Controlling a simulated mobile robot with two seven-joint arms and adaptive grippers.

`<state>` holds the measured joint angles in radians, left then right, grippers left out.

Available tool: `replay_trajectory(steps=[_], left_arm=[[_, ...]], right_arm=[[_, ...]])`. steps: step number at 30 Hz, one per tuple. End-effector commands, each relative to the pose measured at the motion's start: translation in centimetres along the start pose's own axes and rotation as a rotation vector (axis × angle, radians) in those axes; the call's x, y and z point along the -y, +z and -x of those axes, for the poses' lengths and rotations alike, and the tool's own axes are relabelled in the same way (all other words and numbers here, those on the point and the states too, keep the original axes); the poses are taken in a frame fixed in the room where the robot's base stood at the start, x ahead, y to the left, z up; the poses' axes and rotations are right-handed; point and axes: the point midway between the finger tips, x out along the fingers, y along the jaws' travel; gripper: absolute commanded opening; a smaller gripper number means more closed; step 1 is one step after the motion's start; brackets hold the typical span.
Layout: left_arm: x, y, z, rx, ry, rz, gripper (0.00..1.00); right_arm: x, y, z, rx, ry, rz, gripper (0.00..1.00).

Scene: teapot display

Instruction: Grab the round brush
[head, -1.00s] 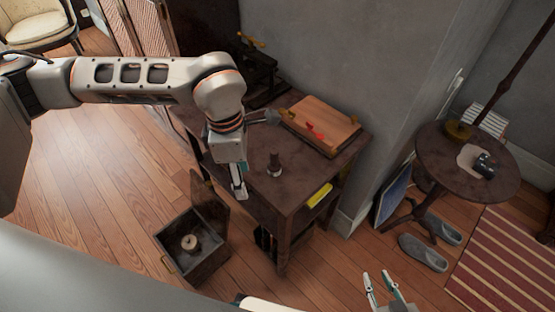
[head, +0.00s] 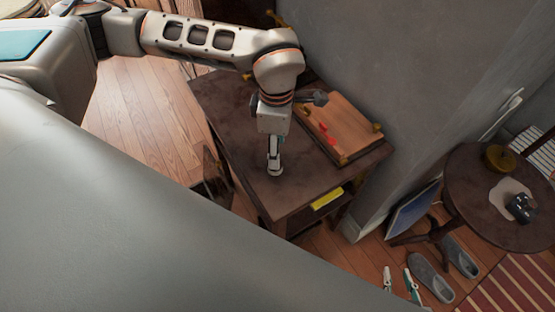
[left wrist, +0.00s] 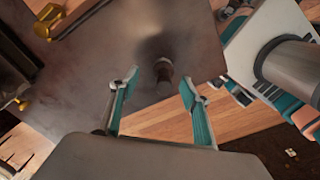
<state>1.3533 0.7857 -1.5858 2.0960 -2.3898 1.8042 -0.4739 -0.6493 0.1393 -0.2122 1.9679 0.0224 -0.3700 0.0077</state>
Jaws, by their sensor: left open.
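The likely round brush (left wrist: 163,72), a small dark, round-topped object, stands on the dark wooden table in the left wrist view. My left gripper (left wrist: 159,84) is open, with its teal fingers apart on either side of the brush's place in the picture; I cannot tell if they touch it. In the head view my left gripper (head: 274,163) points down over the front part of the table (head: 232,112) and mostly hides the brush. My right gripper (head: 399,281) is low at the bottom right, fingers apart and empty, away from the table.
A wooden box (head: 340,125) with red items on its lid lies at the table's back right. A yellow item (head: 327,198) sits on the shelf below. A round side table (head: 480,205) and grey slippers (head: 430,277) are at the right. My own body covers the lower left.

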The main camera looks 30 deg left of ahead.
Motion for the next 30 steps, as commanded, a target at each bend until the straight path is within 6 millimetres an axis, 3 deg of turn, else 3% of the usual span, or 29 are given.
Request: replay_trajectory(steps=[12, 21, 26, 30], left_arm=[[0.8, -0.4, -5.0, 0.000, -0.002, 0.000, 0.47], [0.7, -0.3, -5.4, 0.001, 0.001, 0.000, 0.47], [0.7, -0.4, -5.3, 0.001, 0.001, 0.000, 0.05], [0.7, -0.4, -5.3, 0.001, 0.001, 0.000, 0.05]], right_arm=[[0.1, 0.1, -0.1, 0.000, 0.000, -0.001, 0.27], [-0.2, -0.2, -0.1, -0.004, 0.003, 0.002, 0.27], [-0.2, -0.2, -0.1, -0.003, 0.003, 0.003, 0.27], [-0.2, -0.2, -0.1, -0.003, 0.004, 0.004, 0.27]])
